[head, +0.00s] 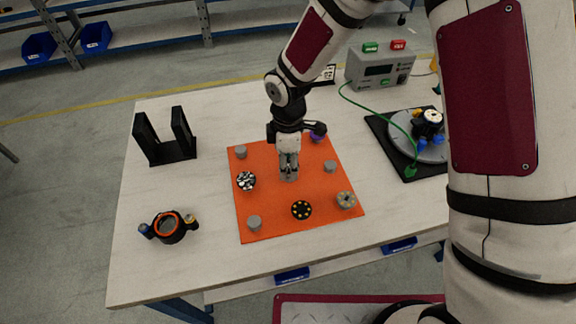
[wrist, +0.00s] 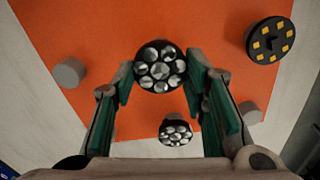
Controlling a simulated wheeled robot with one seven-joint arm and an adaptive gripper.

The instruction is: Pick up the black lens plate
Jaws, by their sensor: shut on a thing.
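My gripper (head: 288,176) is low over the orange mat, its fingers pointing down. In the wrist view the fingertips (wrist: 160,72) are on either side of a dark round lens plate (wrist: 160,67) with several clear lenses. The gripper is shut on this plate by its sides. In the head view the fingers mostly hide it. A second black lens plate with pale lenses (head: 246,181) lies on the mat's left side; it also shows in the wrist view (wrist: 175,133), below the held one.
The orange mat (head: 285,225) also bears a black disc with yellow squares (head: 300,210), several grey cylinders (head: 254,222) and a grey disc (head: 345,199). A black stand (head: 172,152) and a ring-shaped housing (head: 170,227) are at the left. A meter box (head: 380,70) stands at the back right.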

